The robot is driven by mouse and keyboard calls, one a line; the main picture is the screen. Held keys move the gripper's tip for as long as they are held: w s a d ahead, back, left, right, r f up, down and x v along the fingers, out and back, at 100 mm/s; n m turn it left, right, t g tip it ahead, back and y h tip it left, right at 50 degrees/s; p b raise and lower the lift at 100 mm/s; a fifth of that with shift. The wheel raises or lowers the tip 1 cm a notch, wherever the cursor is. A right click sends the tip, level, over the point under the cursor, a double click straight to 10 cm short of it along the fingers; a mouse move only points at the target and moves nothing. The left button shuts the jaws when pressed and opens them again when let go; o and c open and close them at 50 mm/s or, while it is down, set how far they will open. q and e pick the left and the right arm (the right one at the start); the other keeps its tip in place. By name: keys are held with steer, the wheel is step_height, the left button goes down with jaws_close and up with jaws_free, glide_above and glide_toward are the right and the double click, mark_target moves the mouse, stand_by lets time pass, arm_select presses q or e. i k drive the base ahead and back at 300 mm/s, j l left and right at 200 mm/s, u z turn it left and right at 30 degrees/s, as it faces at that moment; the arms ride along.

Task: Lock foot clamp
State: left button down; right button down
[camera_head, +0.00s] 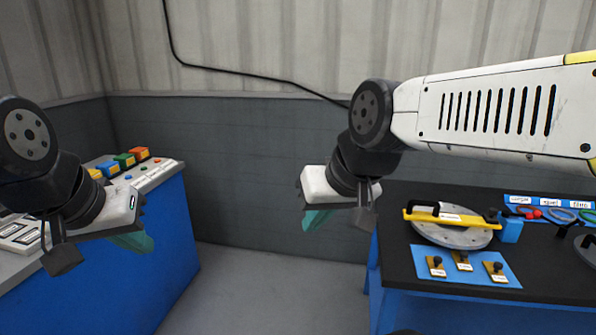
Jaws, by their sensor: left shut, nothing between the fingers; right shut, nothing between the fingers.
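My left gripper (136,242) hangs at the left with its teal fingers shut and empty, in front of the left blue bench. My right gripper (318,218) is at the middle, left of the right bench, its teal fingers shut and empty. A round grey flanged plate (455,236) lies on the right bench with a yellow bar (440,216) across it. In front of it several small yellow pieces with black knobs (463,260) sit on a blue mat. I cannot tell which part is the foot clamp. Neither gripper touches these things.
The right bench (395,225) has a black top. At its back right are labelled blue panels with red, blue and green rings (562,215) and a dark round part (585,245). The left bench (175,250) carries coloured blocks (124,160). Open floor (270,285) lies between.

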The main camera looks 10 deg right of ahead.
mark_target(528, 216)
steer(key=k+l+z, duration=1)
steer(key=l, duration=0.15)
steer(key=k+l+z, duration=0.15)
steer(key=l+z, duration=0.2)
steer(key=l, duration=0.15)
steer(key=i+u, duration=0.15)
steer(key=i, duration=0.55)
steer(key=i+u, duration=0.15)
steer(key=i, duration=0.55)
steer(key=i+l+u, duration=0.15)
steer(key=i, duration=0.55)
